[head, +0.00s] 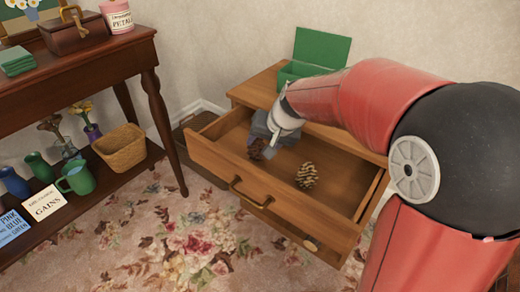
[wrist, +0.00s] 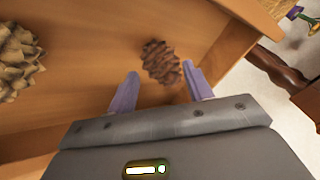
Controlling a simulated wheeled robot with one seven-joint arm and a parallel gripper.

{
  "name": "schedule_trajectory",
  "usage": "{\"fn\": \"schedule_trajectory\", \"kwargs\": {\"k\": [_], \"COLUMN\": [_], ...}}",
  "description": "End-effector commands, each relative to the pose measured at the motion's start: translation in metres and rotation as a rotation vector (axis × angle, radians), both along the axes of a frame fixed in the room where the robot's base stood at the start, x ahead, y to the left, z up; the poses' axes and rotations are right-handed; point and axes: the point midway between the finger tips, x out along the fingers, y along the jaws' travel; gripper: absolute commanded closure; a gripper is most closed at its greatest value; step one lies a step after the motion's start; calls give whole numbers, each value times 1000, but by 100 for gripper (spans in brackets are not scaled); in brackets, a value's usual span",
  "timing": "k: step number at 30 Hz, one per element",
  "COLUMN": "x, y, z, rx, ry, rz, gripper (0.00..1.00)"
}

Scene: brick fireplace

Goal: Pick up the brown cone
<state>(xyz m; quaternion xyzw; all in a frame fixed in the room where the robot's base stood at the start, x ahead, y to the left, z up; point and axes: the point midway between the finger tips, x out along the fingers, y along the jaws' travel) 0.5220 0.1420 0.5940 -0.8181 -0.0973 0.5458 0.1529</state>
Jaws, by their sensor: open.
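Two cones lie in an open wooden drawer (head: 330,211). The dark brown cone (head: 256,149) is toward the drawer's back left and is partly hidden by my gripper in the head view. In the wrist view the brown cone (wrist: 161,62) lies just beyond the fingertips, roughly in line with the gap between them. My gripper (wrist: 158,74) is open and empty, with its two fingers apart. A lighter, tan-tipped cone (head: 307,175) lies farther right in the drawer; it also shows at the left edge of the wrist view (wrist: 18,62).
The drawer's walls surround both cones. An open green box (head: 318,54) stands on the cabinet top behind my arm. A dark wooden side table (head: 85,60) at left holds a basket (head: 121,149), jugs and books. Floral carpet lies in front.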

Motion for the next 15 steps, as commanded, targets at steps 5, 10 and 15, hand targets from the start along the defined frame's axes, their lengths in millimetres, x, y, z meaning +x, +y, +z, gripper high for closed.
{"fn": "schedule_trajectory", "kwargs": {"k": [5, 10, 15], "x": [8, 16, 17], "y": [8, 13, 14], "z": [-26, -41, -43], "rx": [-2, -1, -1], "ry": [4, 2, -1], "rz": [1, 0, -1], "gripper": [49, 49, 49]}}
